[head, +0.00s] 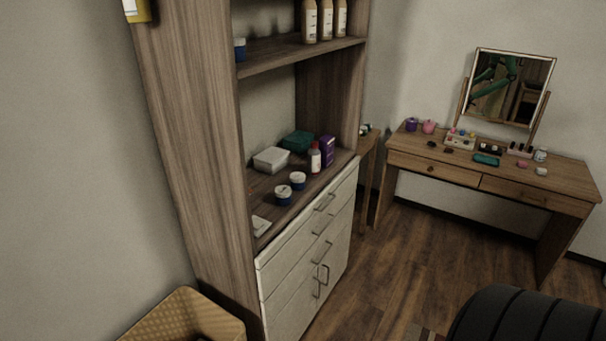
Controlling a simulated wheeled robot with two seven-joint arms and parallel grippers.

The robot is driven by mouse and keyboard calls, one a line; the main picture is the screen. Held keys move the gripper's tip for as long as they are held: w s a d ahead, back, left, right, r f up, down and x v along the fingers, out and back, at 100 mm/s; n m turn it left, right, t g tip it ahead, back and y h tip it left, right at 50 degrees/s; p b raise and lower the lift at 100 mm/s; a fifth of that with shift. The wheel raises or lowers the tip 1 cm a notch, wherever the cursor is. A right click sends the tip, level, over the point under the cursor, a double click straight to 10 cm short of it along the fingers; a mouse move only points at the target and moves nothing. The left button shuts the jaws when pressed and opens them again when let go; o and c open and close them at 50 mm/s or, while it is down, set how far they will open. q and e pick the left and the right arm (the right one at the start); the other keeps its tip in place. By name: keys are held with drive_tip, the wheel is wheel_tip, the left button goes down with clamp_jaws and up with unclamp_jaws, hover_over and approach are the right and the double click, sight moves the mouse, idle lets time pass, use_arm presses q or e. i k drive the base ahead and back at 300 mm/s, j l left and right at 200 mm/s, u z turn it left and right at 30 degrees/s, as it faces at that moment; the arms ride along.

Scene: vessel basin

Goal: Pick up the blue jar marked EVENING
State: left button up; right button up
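A third blue jar (240,50) stands at the left end of the upper shelf, partly hidden by the cabinet's side panel. The markings on all three are too small to read, so I cannot tell which says EVENING. Neither of my grippers is in view.
Behind the jars are a white box (271,160), a green box (298,141), a red-and-white bottle (314,158) and a purple box (327,151). A wicker basket (185,315) stands at lower left; a dark ribbed object (525,315) at lower right. Floor before the drawers is clear.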

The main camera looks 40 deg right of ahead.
sight(297, 179)
drive_tip(key=i+l+u, duration=0.1)
drive_tip(key=l, duration=0.55)
drive_tip(key=i+l, duration=0.15)
drive_tip(key=l, duration=0.45)
drive_tip(key=i+l+u, duration=0.15)
drive_tip(key=l, duration=0.5)
drive_tip(key=l+u, duration=0.1)
drive_tip(key=l, duration=0.55)
drive_tip(key=i, duration=0.05)
